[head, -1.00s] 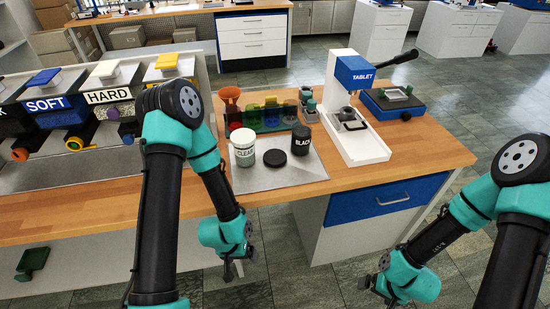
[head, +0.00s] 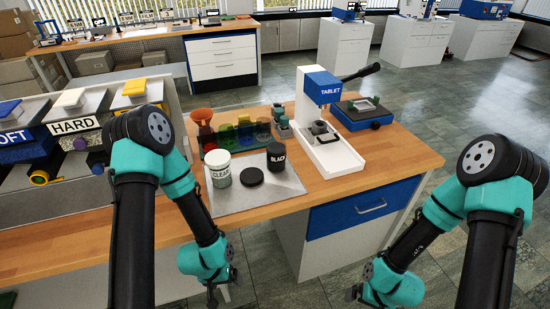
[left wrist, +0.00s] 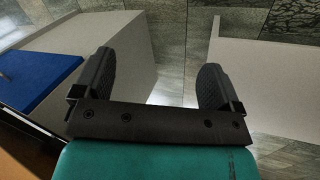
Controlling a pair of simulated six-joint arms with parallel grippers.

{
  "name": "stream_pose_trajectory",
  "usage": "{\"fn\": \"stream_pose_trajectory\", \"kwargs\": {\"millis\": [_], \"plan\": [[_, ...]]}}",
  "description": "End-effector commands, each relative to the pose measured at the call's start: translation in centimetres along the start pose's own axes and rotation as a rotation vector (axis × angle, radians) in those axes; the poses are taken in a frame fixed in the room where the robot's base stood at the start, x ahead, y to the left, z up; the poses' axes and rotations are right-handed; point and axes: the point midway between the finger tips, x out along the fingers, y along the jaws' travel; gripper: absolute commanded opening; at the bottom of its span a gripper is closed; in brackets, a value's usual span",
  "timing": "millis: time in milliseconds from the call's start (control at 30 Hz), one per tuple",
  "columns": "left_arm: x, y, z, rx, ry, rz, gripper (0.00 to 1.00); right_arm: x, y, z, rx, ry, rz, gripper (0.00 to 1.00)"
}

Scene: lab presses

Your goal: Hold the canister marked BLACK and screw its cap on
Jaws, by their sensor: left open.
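The canister marked BLACK (head: 278,160) stands upright on a grey mat (head: 285,186) on the wooden bench. A loose black cap (head: 252,176) lies flat on the mat, left of it. The canister marked CLEAR (head: 219,171), pale with a white top, stands left of the cap. My left gripper (head: 212,298) hangs low in front of the bench, away from both canisters. The left wrist view shows its two fingers (left wrist: 155,88) apart with nothing between them. My right gripper (head: 355,293) is low at the right, clear of the bench; its fingers are too small to read.
Behind the canisters is a rack of coloured jars (head: 238,133) with an orange funnel (head: 202,116). A TABLET press (head: 325,88) stands to the right, beside a blue device (head: 362,113). HARD and SOFT dispensers (head: 75,127) fill the left. The bench's front right is clear.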

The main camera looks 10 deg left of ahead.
Motion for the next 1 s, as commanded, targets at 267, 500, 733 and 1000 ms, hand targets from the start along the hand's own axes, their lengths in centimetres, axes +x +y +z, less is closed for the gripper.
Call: {"fn": "stream_pose_trajectory", "kwargs": {"millis": [267, 500, 733, 1000], "plan": [[0.0, 0.0, 0.0, 0.0, 0.0, 0.0, 1.0, 0.0, 0.0, 0.0, 0.0, 0.0, 0.0, 1.0], [0.2, 0.3, 0.1, 0.014, -0.006, 0.001, 1.0, 0.0, 0.0, 0.0, 0.0, 0.0, 0.0, 1.0], [1.5, 3.1, 0.7, 0.135, -0.058, 0.01, 1.0, 0.0, 0.0, 0.0, 0.0, 0.0, 0.0, 1.0], [4.0, 8.3, 3.0, 0.39, -0.166, 0.021, 1.0, 0.0, 0.0, 0.0, 0.0, 0.0, 0.0, 1.0]]}}
